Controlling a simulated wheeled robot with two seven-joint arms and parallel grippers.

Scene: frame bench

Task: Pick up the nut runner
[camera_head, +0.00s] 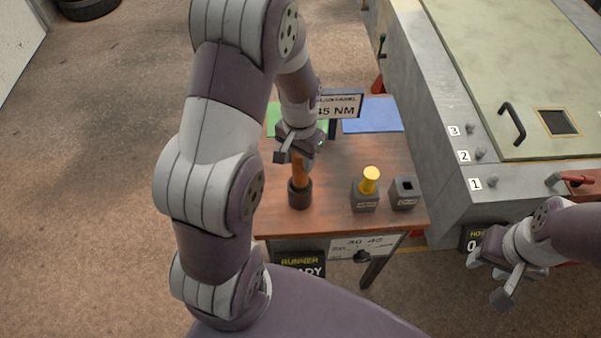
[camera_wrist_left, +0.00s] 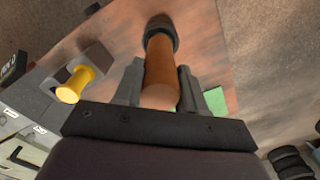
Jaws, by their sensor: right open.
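The nut runner, with an orange handle (camera_head: 300,172), stands upright in a dark round holder (camera_head: 300,194) on the wooden table. My left gripper (camera_head: 300,150) is at the top of the handle, pointing down. In the left wrist view the orange handle (camera_wrist_left: 161,75) lies between the two grey fingers, close to both. Whether the fingers press on it I cannot tell. My right gripper (camera_head: 488,280) is open and empty at the lower right, well away from the nut runner.
A yellow-topped piece (camera_head: 370,181) sits in a grey block, beside another grey block with a square hole (camera_head: 404,193). A sign reading 45 NM (camera_head: 345,106) stands behind, near green and blue (camera_head: 373,116) patches. A grey bench (camera_head: 440,140) with numbered studs is on the right.

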